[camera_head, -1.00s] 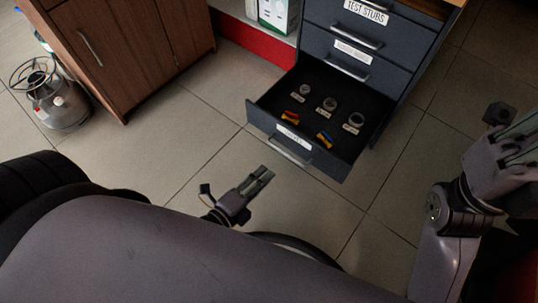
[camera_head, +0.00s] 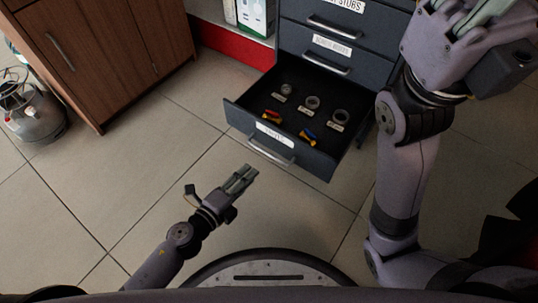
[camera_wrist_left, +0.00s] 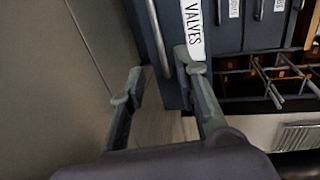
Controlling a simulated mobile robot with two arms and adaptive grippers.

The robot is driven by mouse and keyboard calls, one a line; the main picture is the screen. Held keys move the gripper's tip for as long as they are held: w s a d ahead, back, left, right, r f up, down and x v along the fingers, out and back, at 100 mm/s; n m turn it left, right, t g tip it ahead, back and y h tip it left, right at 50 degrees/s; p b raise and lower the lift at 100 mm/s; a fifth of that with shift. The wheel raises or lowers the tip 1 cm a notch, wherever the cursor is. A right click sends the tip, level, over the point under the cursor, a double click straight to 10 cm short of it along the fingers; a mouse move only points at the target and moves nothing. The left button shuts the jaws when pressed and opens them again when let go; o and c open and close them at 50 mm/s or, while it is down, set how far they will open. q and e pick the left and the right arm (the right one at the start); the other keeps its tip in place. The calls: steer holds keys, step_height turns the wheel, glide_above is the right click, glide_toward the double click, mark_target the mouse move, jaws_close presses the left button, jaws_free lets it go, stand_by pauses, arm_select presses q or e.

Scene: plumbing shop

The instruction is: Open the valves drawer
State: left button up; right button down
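The valves drawer (camera_head: 319,160) is the bottom drawer of the dark cabinet and stands pulled out in the head view. Inside lie several round fittings and two small colourful valves (camera_head: 308,137).
Closed drawers (camera_head: 330,44) with labels sit above the open one. A wooden cabinet (camera_head: 100,50) stands at the left, with a gas cylinder (camera_head: 36,115) beside it. The tiled floor (camera_head: 150,150) between the cabinets is clear. My right arm covers the cabinet's right side.

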mark_target(270, 154)
arm_select(q)
steer(key=b+x, duration=0.1)
steer(key=x, duration=1)
steer(key=shift+w+d, duration=0.25)
jaws_close()
steer(key=shift+f, duration=0.1)
